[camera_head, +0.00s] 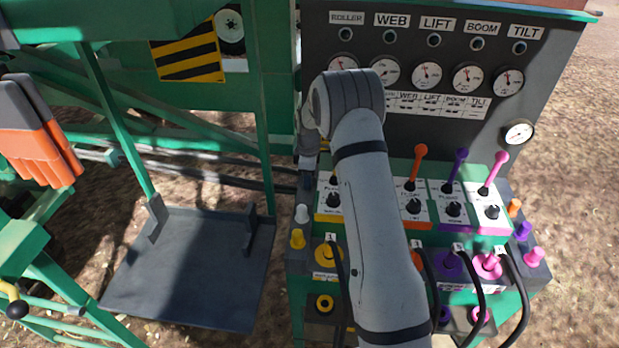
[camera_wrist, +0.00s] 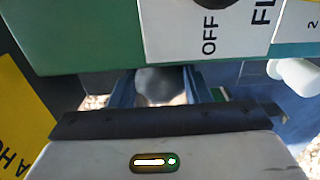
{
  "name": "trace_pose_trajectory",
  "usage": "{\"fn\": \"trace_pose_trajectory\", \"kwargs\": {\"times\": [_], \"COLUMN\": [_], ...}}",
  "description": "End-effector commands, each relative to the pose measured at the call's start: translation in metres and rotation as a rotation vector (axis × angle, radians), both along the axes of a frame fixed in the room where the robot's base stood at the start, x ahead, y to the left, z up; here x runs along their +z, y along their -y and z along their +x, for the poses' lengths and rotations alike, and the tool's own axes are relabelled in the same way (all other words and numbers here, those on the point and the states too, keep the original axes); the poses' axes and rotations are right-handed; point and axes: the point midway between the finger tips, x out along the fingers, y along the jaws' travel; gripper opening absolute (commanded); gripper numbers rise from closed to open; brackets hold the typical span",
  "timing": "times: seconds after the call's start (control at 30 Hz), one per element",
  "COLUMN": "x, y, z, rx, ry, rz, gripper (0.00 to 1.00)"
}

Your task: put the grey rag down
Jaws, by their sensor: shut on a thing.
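My gripper (camera_head: 306,182) is at the left edge of the control panel, pointing down, partly hidden by my own arm in the head view. In the wrist view its two fingers (camera_wrist: 160,92) are shut on a grey, pale bundle, the grey rag (camera_wrist: 160,82). Only a small part of the rag shows between the fingers. I cannot make the rag out in the head view.
The green control panel (camera_wrist: 100,40) with an OFF label is close to my gripper. Coloured levers (camera_head: 418,165) and a gauge board (camera_head: 400,30) stand to the right. A dark flat platform (camera_head: 195,270) lies bare at lower left, beside green frame bars (camera_head: 115,125).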

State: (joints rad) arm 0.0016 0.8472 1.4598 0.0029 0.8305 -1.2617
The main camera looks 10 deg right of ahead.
Motion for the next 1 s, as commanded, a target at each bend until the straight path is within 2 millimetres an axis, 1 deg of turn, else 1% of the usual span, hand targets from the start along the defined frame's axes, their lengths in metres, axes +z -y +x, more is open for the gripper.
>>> {"fn": "trace_pose_trajectory", "kwargs": {"times": [0.03,0.13,0.17,0.4,0.77,0.87,1.0], "x": [-0.012,-0.012,-0.013,-0.015,-0.014,-0.008,0.008], "y": [0.0,0.0,0.0,-0.001,-0.001,0.0,0.0], "z": [-0.003,-0.004,-0.005,-0.006,-0.007,-0.007,-0.006], "rx": [0.0,0.0,0.0,-0.001,-0.002,-0.003,-0.003], "ry": [-0.011,-0.015,-0.016,-0.02,-0.022,-0.023,-0.018], "rz": [0.001,0.001,0.001,0.001,0.002,0.002,0.002], "gripper": [0.18,0.18,0.45,0.65,0.65,0.65,0.65]}}
